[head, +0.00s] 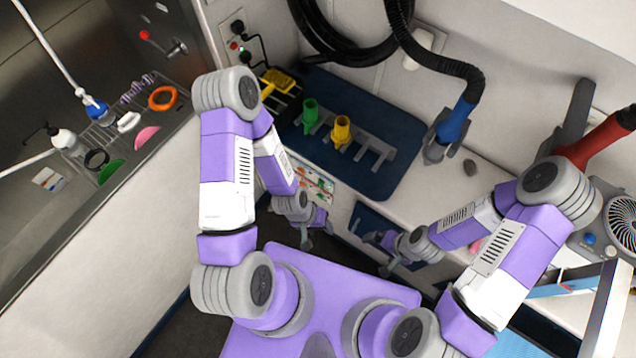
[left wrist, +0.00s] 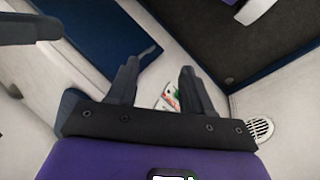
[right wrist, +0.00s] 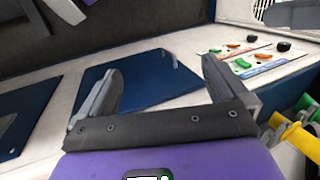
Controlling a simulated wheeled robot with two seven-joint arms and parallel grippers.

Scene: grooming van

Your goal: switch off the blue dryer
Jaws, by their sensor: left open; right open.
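The blue dryer nozzle (head: 455,122) hangs on a black hose at the back right of the counter, in a grey holder. The switch panel (head: 314,183) is on the counter's front face; the right wrist view shows its green and orange-red switches and black knobs (right wrist: 240,54) at upper right. My left gripper (head: 306,242) is open and empty, just below the panel; part of the panel shows between its fingers in the left wrist view (left wrist: 170,98). My right gripper (head: 378,254) is open and empty, right of the panel, facing a blue front panel (right wrist: 140,80). Switch positions are unclear.
Green (head: 310,112) and yellow (head: 341,130) nozzles stand in a rack on the dark blue mat (head: 400,150). A red dryer (head: 597,138) and a fan unit (head: 622,220) are at the right. A sink (head: 140,130) with grooming items is at the left.

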